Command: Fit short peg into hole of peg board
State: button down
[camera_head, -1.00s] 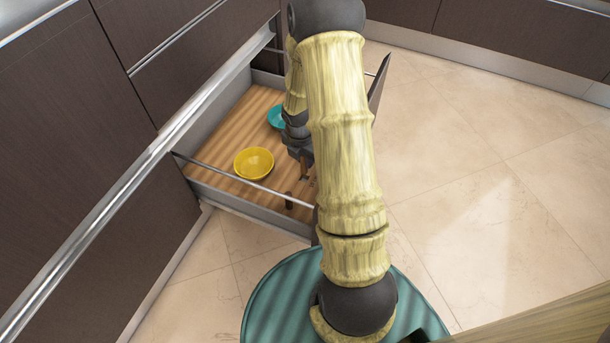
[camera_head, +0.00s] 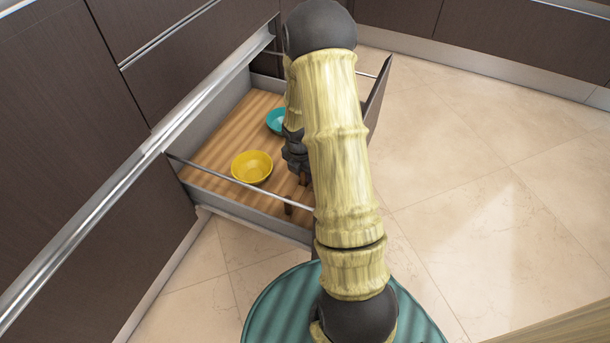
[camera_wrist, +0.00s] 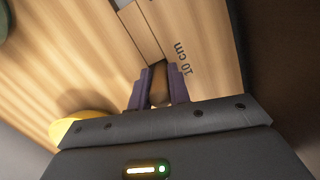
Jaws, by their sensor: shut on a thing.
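My gripper (camera_wrist: 160,86) is shut on a brown peg (camera_wrist: 160,92), which sits between its two dark fingers in the wrist view. Beyond the fingertips lies a flat light wood surface printed "10 cm" (camera_wrist: 205,60), with straight seams beside it; it may be the peg board, but I see no clear hole. I cannot tell whether the peg touches it. In the head view, my gripper (camera_head: 303,178) is low inside the open drawer, partly hidden by my arm. A short dark brown upright piece (camera_head: 288,205) stands near the drawer's front rail.
A yellow bowl (camera_head: 252,167) lies left of my gripper, and a teal bowl (camera_head: 275,121) lies farther back in the drawer (camera_head: 225,145). A metal rail (camera_head: 240,184) runs along the drawer's near side. Tiled floor (camera_head: 480,190) to the right is clear.

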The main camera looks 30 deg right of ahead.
jog(key=shift+f, duration=0.1)
jog(key=c, duration=1.3)
grip_release()
jog(key=r+p, duration=0.2)
jog(key=r, duration=0.2)
jog(key=a+r+p, duration=0.1)
jog(key=r+p, duration=0.2)
jog(key=r, duration=0.1)
jog(key=r+p, duration=0.3)
jog(key=r, duration=0.1)
jog(key=shift+s+a+r, duration=0.15)
jog(key=shift+s, duration=0.1)
